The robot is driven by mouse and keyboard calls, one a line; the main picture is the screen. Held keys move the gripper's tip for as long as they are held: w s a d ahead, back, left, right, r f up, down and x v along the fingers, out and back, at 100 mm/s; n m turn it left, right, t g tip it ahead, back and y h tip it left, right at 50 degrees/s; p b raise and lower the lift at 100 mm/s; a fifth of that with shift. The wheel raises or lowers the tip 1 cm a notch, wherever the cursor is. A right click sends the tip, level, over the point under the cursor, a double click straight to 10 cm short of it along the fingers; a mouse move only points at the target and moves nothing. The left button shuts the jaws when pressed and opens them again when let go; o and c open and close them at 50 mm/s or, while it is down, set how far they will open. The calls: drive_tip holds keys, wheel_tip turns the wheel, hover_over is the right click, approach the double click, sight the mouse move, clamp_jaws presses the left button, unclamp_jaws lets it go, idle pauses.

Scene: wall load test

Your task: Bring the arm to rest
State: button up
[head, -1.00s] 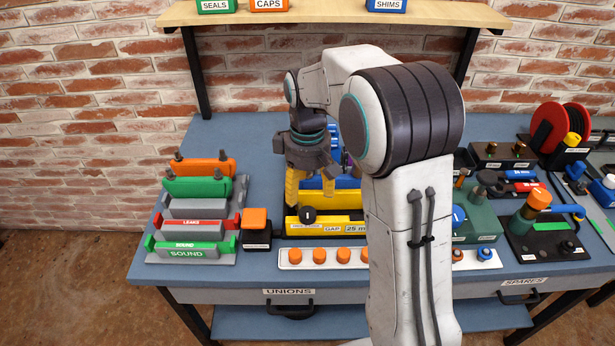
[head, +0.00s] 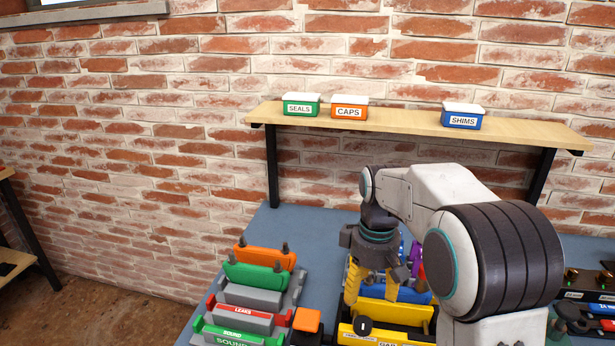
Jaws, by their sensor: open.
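My white arm with a black ribbed joint stands at the right of the head view and reaches over the blue bench. My gripper (head: 372,286) points down with its yellow fingers apart, and I see nothing between them. It is above or just in front of the yellow fixture (head: 395,337) with a black knob; whether it touches the fixture cannot be told. Blue and purple parts behind the gripper are partly hidden by it and the arm.
At the left, a rack holds orange (head: 264,257) and green (head: 257,276) pieces, with LEAKS (head: 245,311) and SOUND labels. A wooden shelf (head: 400,124) carries the SEALS (head: 301,105), CAPS (head: 349,107) and SHIMS (head: 462,116) boxes. The blue bench top behind the rack is bare.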

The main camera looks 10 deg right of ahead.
drive_tip(key=f+m, duration=0.1)
drive_tip(key=s+f+m, duration=0.1)
drive_tip(key=f+m, duration=0.1)
drive_tip(key=shift+s, duration=0.1)
drive_tip(key=s+r+m+t, duration=0.1)
drive_tip(key=s+r, duration=0.2)
drive_tip(key=s, duration=0.7)
drive_tip(key=s+r+m+t+p, duration=0.1)
drive_tip(key=s+r+t, duration=0.1)
drive_tip(key=s, duration=0.8)
drive_tip(key=shift+s+r+m, duration=0.3)
drive_tip(key=shift+s+r, duration=0.1)
drive_tip(key=shift+r, duration=0.1)
